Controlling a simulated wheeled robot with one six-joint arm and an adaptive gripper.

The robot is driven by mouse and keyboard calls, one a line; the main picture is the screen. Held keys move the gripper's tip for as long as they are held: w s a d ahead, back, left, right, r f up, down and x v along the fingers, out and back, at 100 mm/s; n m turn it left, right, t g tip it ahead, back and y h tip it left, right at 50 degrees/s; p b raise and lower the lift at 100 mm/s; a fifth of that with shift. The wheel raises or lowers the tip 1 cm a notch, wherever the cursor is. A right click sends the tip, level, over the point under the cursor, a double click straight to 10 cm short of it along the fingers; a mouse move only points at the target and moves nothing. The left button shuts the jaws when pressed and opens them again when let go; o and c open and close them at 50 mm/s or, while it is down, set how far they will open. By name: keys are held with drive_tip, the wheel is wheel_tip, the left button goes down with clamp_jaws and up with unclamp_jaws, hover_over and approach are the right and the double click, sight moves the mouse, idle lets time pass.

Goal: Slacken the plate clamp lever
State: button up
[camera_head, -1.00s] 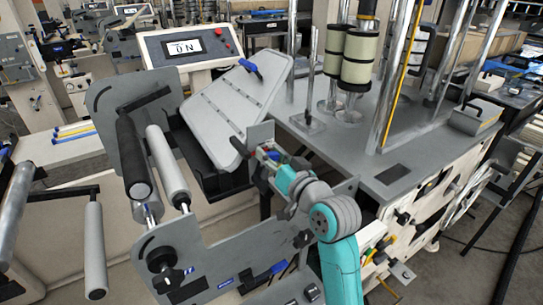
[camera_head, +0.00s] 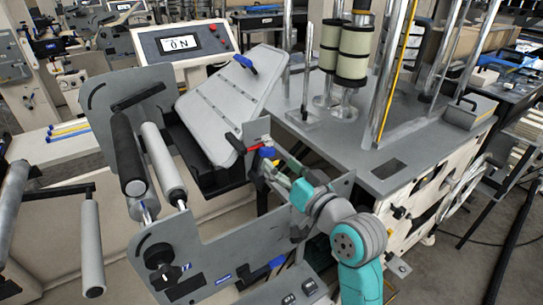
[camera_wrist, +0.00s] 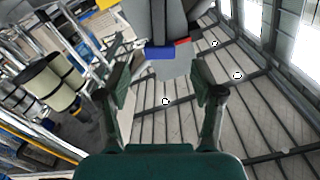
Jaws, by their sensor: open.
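A grey tilted plate (camera_head: 228,100) stands at the middle of the machine in the head view. A small red part (camera_head: 235,143) and a blue part (camera_head: 267,152) sit at its lower right corner, by an upright bracket; they look like the clamp lever, though I cannot be sure. In the wrist view a blue block (camera_wrist: 160,52) with a red piece (camera_wrist: 182,42) beside it lies ahead, beyond the fingertips. My gripper (camera_wrist: 164,92) is open and empty, its fingers apart on either side. In the head view my gripper (camera_head: 272,170) is close to the blue part, partly hidden.
A blue handle (camera_head: 245,64) is on the plate's upper edge. Rollers (camera_head: 130,155) and a side frame with a black knob (camera_head: 160,256) are to the left. A control box (camera_head: 185,43) reads ON. Cream cylinders (camera_head: 354,52) and posts stand on the grey deck (camera_head: 375,170) at right.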

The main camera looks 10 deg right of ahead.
drive_tip(key=shift+v, duration=2.65)
drive_tip(key=s+d+f+m+g+h, duration=0.15)
drive_tip(key=s+f+h, duration=0.35)
drive_tip(key=s+f, duration=1.3)
drive_tip(key=s+f+n, duration=0.1)
drive_tip(key=s+f, duration=0.1)
drive_tip(key=s, duration=0.9)
drive_tip(key=s+f+n, duration=0.1)
drive_tip(key=s+f, duration=0.2)
drive_tip(key=s, duration=0.8)
drive_tip(key=shift+s+f+g+h, duration=0.3)
drive_tip(key=shift+f+g, duration=0.05)
drive_tip(key=shift+g, duration=0.1)
